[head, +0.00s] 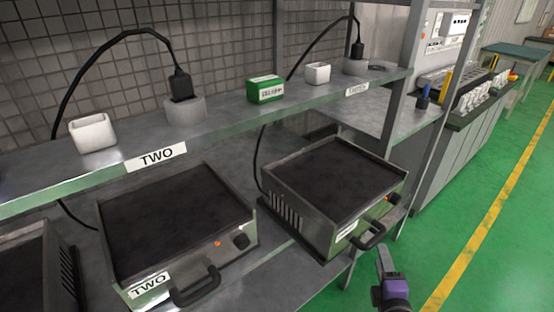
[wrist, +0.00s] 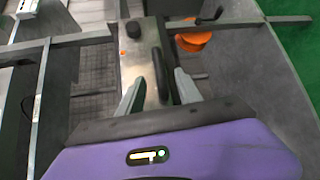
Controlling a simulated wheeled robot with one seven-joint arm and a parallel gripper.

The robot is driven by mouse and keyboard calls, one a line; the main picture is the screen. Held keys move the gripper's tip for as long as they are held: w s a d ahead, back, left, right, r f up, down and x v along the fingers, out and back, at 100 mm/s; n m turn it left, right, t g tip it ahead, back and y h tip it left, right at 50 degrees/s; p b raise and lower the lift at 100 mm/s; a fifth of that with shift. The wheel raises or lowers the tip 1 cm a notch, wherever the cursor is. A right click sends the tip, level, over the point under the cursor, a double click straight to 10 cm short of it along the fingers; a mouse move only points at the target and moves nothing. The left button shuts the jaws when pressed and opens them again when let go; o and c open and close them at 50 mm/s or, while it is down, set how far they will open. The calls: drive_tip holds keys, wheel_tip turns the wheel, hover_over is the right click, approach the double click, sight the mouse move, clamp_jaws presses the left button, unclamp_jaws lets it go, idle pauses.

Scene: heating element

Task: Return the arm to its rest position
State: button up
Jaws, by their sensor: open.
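Nothing is seen gripped. In the head view, a purple and grey part of my arm (head: 393,290) is at the lower right, beside the right heating unit (head: 330,185) and its black handle (head: 369,236).
Another heating unit labelled TWO (head: 175,225) stands left of it on the bench. The shelf (head: 225,120) above carries white cups, plugs and a green box (head: 265,89). An orange round thing (wrist: 193,40) shows in the wrist view. Green floor (head: 480,220) at right is open.

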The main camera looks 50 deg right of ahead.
drive_tip(key=w+a+m+t+y, duration=0.2)
drive_tip(key=a+t+y, duration=0.35)
drive_tip(key=a, duration=1.25)
drive_tip(key=s+a+r+m+y, duration=0.2)
drive_tip(key=a+r+m+y, duration=0.1)
drive_tip(key=a, duration=0.4)
drive_tip(key=s+a+r+m+y, duration=0.2)
drive_tip(key=s+a+r+y, duration=0.1)
drive_tip(key=a+r+y, duration=0.2)
drive_tip(key=shift+a+r+m+t, duration=0.4)
drive_tip(key=shift+a+t, duration=0.05)
drive_tip(key=shift+a, duration=0.7)
drive_tip(key=shift+y, duration=0.25)
